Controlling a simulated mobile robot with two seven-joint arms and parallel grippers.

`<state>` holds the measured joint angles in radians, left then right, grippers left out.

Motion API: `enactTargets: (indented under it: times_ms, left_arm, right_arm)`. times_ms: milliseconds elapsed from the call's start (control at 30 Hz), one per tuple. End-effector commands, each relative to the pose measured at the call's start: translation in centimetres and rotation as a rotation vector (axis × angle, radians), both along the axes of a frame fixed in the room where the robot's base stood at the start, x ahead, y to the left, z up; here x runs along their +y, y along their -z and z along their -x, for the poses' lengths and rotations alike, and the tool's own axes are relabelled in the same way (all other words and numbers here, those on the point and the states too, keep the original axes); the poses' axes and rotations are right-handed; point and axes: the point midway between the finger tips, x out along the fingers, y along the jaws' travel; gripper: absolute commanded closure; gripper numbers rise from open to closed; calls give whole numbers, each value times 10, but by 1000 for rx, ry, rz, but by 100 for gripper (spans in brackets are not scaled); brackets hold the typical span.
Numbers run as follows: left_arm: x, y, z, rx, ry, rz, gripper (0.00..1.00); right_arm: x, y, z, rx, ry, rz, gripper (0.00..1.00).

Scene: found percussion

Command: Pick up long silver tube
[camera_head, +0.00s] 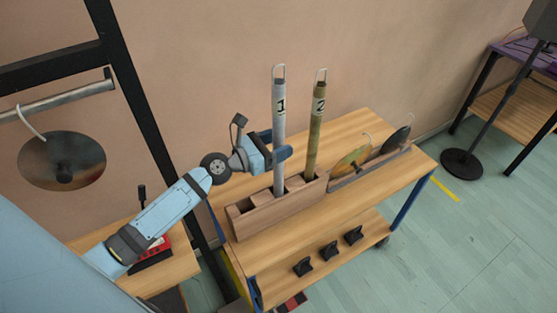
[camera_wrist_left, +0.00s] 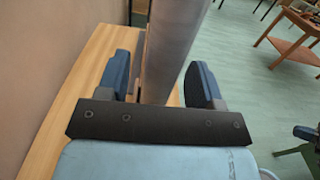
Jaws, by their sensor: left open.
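In the left wrist view the tube (camera_wrist_left: 176,35) passes between the two open fingers (camera_wrist_left: 158,75), with a gap showing at the right finger. The tube's lower end is hidden in the rack.
A brass-coloured tube (camera_head: 315,135) marked 2 stands close to the right in the same rack. Discs (camera_head: 352,163) stand in a holder farther right on the wooden cart (camera_head: 345,208). A black frame (camera_head: 140,105) with a hanging cymbal (camera_head: 40,160) is at the left.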

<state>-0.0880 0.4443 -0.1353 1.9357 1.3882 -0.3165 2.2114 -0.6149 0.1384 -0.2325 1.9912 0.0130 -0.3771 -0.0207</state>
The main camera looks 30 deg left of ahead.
Motion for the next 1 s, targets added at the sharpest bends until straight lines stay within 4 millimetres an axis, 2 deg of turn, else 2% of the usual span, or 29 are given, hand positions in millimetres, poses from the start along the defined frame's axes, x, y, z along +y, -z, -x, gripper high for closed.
enactTargets:
  times_ms: [133,400,433,600,700,1000]
  left_arm:
    - [-9,-1,-16,-2,-1,1,40]
    - [-11,0,-19,-1,-1,-1,40]
    - [-11,0,-19,-1,-1,-1,42]
    - [-11,0,-18,-1,-1,-1,81]
    - [-11,0,-18,-1,-1,-1,100]
    - [-11,-2,-19,-1,-1,0,100]
  right_arm:
    - [0,-4,0,0,-1,-1,100]
    - [2,-5,0,-2,-3,-1,100]
    - [2,-5,0,-2,-4,-2,100]
    - [2,-6,0,-4,-4,-2,100]
    - [2,-6,0,-4,-4,-2,100]
    - [1,-7,-1,-4,-3,-2,100]
